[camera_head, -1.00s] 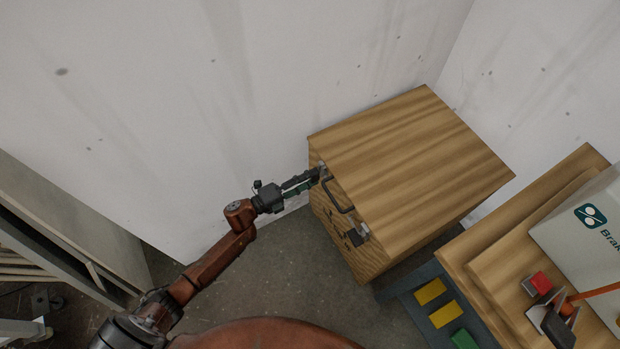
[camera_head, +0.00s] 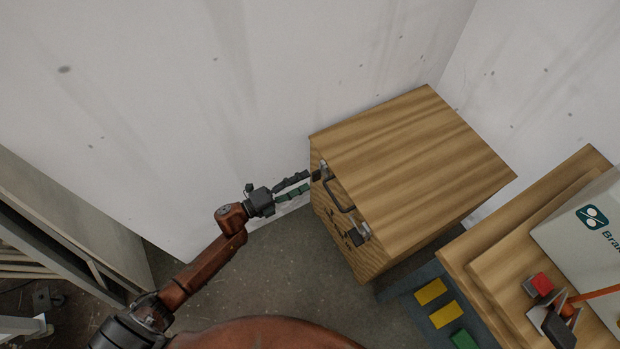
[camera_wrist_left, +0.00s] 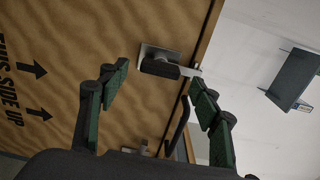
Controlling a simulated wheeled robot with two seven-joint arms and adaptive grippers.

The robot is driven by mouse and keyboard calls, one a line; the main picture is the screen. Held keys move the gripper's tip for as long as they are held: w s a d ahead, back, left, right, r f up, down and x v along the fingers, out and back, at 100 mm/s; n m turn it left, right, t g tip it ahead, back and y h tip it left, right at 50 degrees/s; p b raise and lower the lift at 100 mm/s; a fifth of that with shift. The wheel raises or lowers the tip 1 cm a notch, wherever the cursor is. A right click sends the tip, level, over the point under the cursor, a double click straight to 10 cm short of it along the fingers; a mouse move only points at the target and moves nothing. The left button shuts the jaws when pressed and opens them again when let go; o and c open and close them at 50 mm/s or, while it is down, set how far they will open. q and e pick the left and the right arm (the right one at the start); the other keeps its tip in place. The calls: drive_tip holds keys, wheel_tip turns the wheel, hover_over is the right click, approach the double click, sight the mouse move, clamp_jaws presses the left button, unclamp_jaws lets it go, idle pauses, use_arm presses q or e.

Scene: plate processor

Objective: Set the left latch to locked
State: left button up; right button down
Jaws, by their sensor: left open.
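The left latch (camera_head: 323,172) is a grey metal plate with a dark tab, at the top front edge of a wooden box (camera_head: 420,150). In the left wrist view the latch's dark tab (camera_wrist_left: 160,69) lies across its plate, between and beyond my fingers. My left gripper (camera_head: 308,183) is open and empty, just left of the latch, with a small gap; its green-padded fingers (camera_wrist_left: 162,88) spread wide in the wrist view. A second latch (camera_head: 360,234) sits further right along the same edge.
A dark handle (camera_head: 338,196) sits between the two latches. At right, a wooden bench (camera_head: 480,265) carries a white machine (camera_head: 590,235); a blue-grey panel (camera_head: 412,292) bears yellow and green blocks. A shelf (camera_head: 70,230) stands at left. Floor before the box is clear.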

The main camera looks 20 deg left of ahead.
use_arm(q)
drive_tip(key=v, duration=0.8)
drive_tip(key=shift+s+a, duration=0.15)
drive_tip(key=shift+s, duration=0.1)
